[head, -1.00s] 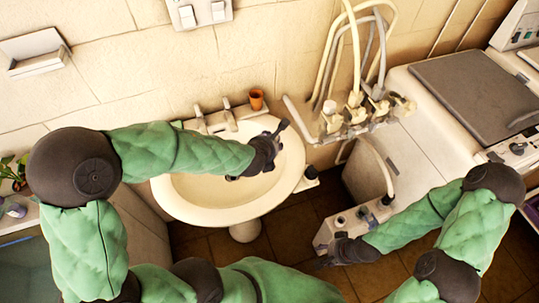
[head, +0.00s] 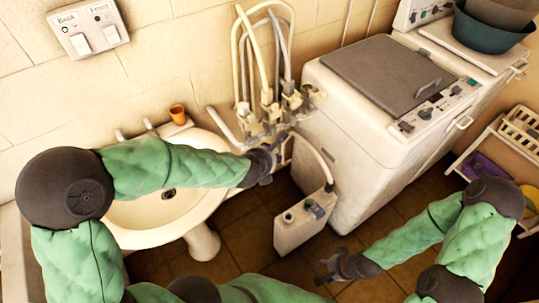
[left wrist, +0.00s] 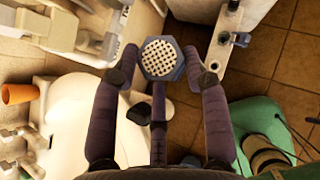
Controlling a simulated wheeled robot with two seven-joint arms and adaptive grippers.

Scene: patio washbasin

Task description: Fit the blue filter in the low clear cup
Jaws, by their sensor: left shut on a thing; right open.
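The blue filter (left wrist: 176,72) is a blue-grey hexagonal ring around a pale mesh in the left wrist view. My left gripper (left wrist: 162,66) is shut on it, with fingers at both sides and one below. In the head view my left gripper (head: 270,160) is right of the washbasin, in front of the hoses; the filter is not clear there. My right gripper (head: 333,267) is open and empty, low and right of the white box (head: 294,236). I cannot make out a low clear cup; the white box has a round opening on top.
The washbasin (head: 127,226) stands at left, with an orange cup (head: 178,114) behind it. Taps and looping hoses (head: 268,112) are on the wall. A washing machine (head: 345,130) stands to the right, a shelf rack (head: 508,150) beyond.

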